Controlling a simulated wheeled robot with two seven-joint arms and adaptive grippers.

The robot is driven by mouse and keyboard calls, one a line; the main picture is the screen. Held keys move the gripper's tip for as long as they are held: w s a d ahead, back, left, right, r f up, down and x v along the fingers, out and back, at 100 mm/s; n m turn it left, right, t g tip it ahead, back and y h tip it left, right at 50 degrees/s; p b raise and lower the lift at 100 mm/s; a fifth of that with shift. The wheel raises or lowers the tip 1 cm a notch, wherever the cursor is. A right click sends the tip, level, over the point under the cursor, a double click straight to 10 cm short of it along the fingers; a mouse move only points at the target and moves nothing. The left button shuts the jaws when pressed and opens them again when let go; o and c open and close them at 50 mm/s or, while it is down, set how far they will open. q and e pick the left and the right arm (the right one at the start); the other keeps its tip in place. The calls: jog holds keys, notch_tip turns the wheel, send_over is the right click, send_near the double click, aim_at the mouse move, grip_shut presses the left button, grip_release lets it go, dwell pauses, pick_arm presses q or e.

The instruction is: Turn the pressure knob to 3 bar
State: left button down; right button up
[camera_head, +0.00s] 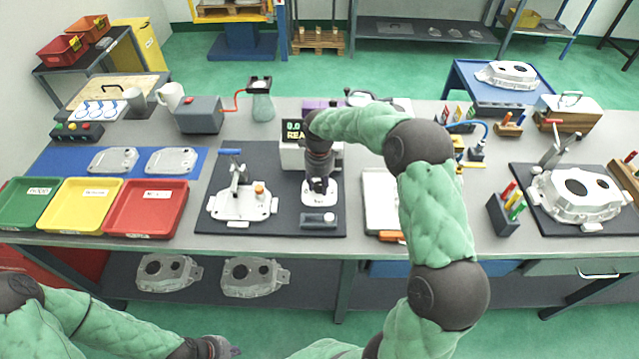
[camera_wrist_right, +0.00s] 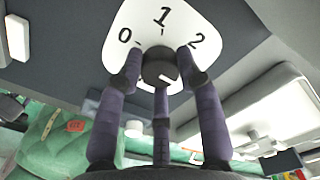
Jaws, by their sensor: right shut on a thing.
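The pressure knob (camera_wrist_right: 158,70) is a dark round knob on a white dial plate (camera_wrist_right: 160,20) marked 0, 1 and 2 in the right wrist view. A white pointer mark shows on its lower right side. Any further numbers are hidden or out of sight. My right gripper (camera_wrist_right: 160,78) has its fingers closed around the knob. In the head view my right gripper (camera_head: 318,187) points down over the white plate (camera_head: 322,201) on the dark mat. My left gripper (camera_head: 218,347) hangs low at the bottom edge, away from the bench; its jaws are unclear.
A display (camera_head: 293,129), partly covered by my right arm, reads "0.0" and "REA". A casting in a clamp fixture (camera_head: 240,205) stands left of the plate. A white tray (camera_head: 377,185) lies to the right. Green, yellow and red trays (camera_head: 146,222) stand at the left.

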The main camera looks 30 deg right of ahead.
aim_at(319, 185)
jog(key=o, duration=1.1)
jog(key=shift+o, duration=0.2)
notch_tip(319, 185, up, 12)
dwell(0.3)
